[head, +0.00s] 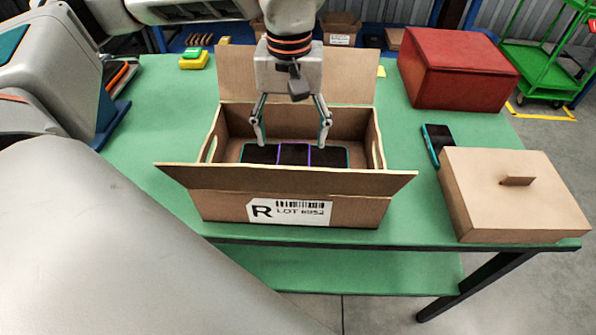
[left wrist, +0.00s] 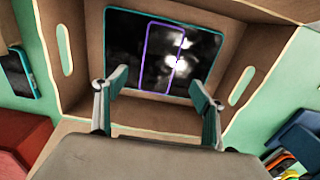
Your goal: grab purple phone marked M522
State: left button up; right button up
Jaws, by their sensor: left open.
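My right gripper is not in view.
The carton's flaps stand open, and its front bears a label with a large R. Right of it are a teal-edged phone (head: 438,141), a lidded cardboard box (head: 512,205) and a red box (head: 457,70).

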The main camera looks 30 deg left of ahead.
aim_at(293, 161)
pick_arm(q)
jog(key=shift+s+f, duration=0.2)
jog(key=shift+f, duration=0.65)
notch_tip(293, 161, down, 6)
jog(key=shift+w+d+r+b, duration=0.1)
jog(key=shift+d+b, duration=0.05)
jog(key=shift+b, duration=0.4)
jog(key=c, duration=1.3)
